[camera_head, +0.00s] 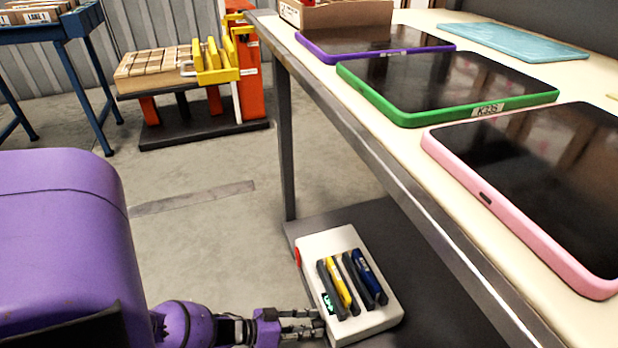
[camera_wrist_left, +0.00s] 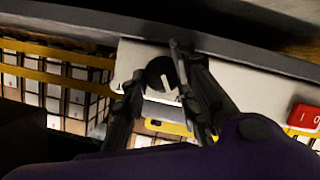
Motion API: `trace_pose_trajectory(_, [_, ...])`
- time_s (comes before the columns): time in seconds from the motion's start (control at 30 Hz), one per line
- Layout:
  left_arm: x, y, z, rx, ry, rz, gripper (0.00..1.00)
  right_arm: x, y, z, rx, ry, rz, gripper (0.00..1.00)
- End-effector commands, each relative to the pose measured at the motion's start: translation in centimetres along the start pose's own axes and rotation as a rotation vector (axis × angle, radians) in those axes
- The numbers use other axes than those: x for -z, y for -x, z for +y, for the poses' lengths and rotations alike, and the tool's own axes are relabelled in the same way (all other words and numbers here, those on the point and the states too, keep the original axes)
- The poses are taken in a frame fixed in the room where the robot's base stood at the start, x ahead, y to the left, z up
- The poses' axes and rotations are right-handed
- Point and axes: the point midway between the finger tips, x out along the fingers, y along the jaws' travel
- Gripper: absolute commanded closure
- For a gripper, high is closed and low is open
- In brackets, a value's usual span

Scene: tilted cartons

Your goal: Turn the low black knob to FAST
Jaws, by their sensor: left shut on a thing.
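A white box (camera_head: 345,245) with several coloured slabs in its top sits on the low dark shelf. In the left wrist view, the low black knob (camera_wrist_left: 160,73) is on the white box face (camera_wrist_left: 140,52), with a pale mark beside it. My left gripper (camera_head: 318,326) reaches the near left side of the box. In the left wrist view my left gripper (camera_wrist_left: 156,66) has its fingers on either side of the knob, shut on it. The knob is hidden in the head view. I cannot read a FAST marking. My right gripper is not in view.
A red switch (camera_head: 298,257) is on the box's left side, also in the left wrist view (camera_wrist_left: 305,117). The workbench edge and leg (camera_head: 287,150) stand close above the shelf (camera_head: 420,300). Tablets (camera_head: 440,85) lie on the bench. Floor to the left is open.

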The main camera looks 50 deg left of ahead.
Motion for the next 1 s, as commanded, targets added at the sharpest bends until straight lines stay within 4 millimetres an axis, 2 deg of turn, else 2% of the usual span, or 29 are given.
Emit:
trace_pose_trajectory(0.03, [0.1, -0.2, 1.1, -0.005, -0.032, 0.013, 0.99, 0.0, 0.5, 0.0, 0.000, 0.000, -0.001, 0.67])
trace_pose_trajectory(0.4, [-0.3, -0.5, 1.5, 0.118, -0.360, 0.033, 0.99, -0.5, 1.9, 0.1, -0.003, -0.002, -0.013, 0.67])
trace_pose_trajectory(0.67, [-0.8, -0.7, 1.5, 0.206, -0.591, 0.045, 0.99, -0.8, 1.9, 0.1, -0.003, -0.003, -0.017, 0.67])
trace_pose_trajectory(1.0, [-1.2, -1.0, 1.4, 0.320, -0.891, 0.062, 0.99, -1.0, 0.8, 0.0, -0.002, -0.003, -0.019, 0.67])
